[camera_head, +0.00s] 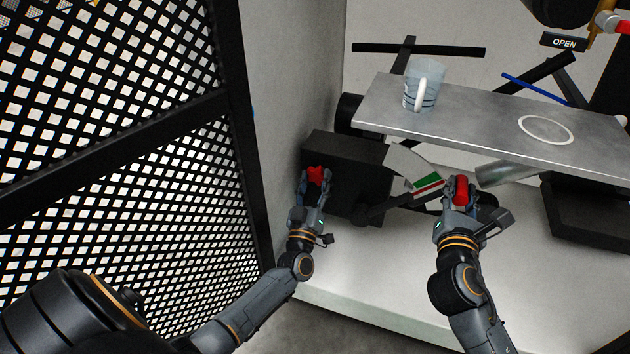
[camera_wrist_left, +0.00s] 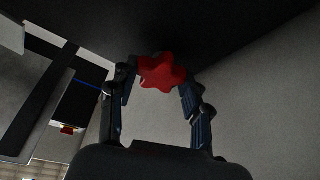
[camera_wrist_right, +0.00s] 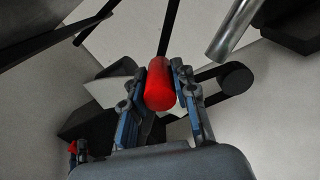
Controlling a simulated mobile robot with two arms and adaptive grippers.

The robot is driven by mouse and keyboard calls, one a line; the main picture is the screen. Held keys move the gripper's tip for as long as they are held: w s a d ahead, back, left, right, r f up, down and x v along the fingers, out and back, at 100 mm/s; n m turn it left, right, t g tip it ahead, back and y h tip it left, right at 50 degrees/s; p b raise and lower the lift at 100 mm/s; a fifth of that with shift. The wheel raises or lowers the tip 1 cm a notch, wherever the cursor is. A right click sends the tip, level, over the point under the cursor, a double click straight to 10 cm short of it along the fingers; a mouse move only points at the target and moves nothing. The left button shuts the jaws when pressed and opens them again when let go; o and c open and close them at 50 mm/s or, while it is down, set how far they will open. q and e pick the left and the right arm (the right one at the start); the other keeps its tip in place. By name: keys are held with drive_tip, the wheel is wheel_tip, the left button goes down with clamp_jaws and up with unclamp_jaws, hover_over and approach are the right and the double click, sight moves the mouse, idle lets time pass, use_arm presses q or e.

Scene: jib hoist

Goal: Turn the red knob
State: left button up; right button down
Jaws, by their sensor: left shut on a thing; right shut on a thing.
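The red knob (camera_head: 315,174) is on the front of a black box (camera_head: 347,160) below the metal shelf. My left gripper (camera_head: 313,183) is shut on it. In the left wrist view the star-shaped knob (camera_wrist_left: 160,71) sits between the two fingers (camera_wrist_left: 158,85). My right gripper (camera_head: 461,196) is shut on a red cylindrical handle (camera_head: 461,190). The right wrist view shows this handle (camera_wrist_right: 160,88) between the finger pads (camera_wrist_right: 160,95), with a dark bar running beyond it. The far side of the knob is hidden.
A clear mug (camera_head: 424,84) with a white handle stands on the metal shelf (camera_head: 480,116), near a white ring marking (camera_head: 545,130). A plate with green, white and red bands (camera_head: 427,181) lies between my grippers. A black mesh panel (camera_head: 120,120) closes off the left. An OPEN sign (camera_head: 564,43) is at upper right.

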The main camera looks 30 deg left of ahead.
drive_tip(key=shift+f, duration=0.3)
use_arm(q)
drive_tip(key=o, duration=1.1)
drive_tip(key=shift+o, duration=0.2)
drive_tip(key=v, duration=1.2)
use_arm(e)
drive_tip(key=c, duration=0.8)
unclamp_jaws()
drive_tip(key=shift+d, duration=0.1)
drive_tip(key=shift+c, duration=0.2)
drive_tip(key=shift+o, duration=0.6)
drive_tip(key=shift+r, duration=0.2)
